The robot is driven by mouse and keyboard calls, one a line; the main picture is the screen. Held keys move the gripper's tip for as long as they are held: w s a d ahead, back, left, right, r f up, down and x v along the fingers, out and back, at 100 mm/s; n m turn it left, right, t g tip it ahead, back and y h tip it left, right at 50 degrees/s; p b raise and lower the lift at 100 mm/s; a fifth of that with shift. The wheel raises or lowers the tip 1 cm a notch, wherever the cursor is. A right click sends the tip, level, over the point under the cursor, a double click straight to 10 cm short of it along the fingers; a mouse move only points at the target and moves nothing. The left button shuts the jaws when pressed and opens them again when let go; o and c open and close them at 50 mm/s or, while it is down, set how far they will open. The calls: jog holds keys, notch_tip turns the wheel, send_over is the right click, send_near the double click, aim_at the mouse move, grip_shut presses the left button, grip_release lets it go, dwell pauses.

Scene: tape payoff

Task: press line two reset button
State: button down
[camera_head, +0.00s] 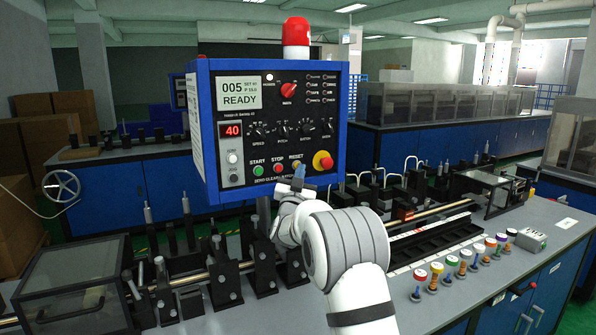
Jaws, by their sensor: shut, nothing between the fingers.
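The blue control panel (206,130) stands upright above the bench, with a lit display (240,92) that reads READY. Its lower row has a green START button (258,170), a red STOP button (278,168) and a RESET button (296,164) with a yellowish edge showing. My gripper (299,174) is shut and empty, its tip at or just in front of the RESET button, partly covering it. I cannot tell whether it touches the button. A red emergency knob (324,161) sits just right of it.
A red beacon (296,36) tops the panel. Below, the grey bench (300,310) carries black fixtures, a long rod (440,210) and several coloured-topped pegs (437,270). A clear-lidded box (75,285) stands at front left. My white arm crosses the middle.

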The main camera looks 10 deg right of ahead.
jog(key=shift+s, duration=0.15)
jog(key=s+d+b, duration=0.2)
jog(key=s+b, duration=0.3)
jog(key=b, duration=0.1)
jog(key=shift+s, duration=0.35)
dwell(0.7)
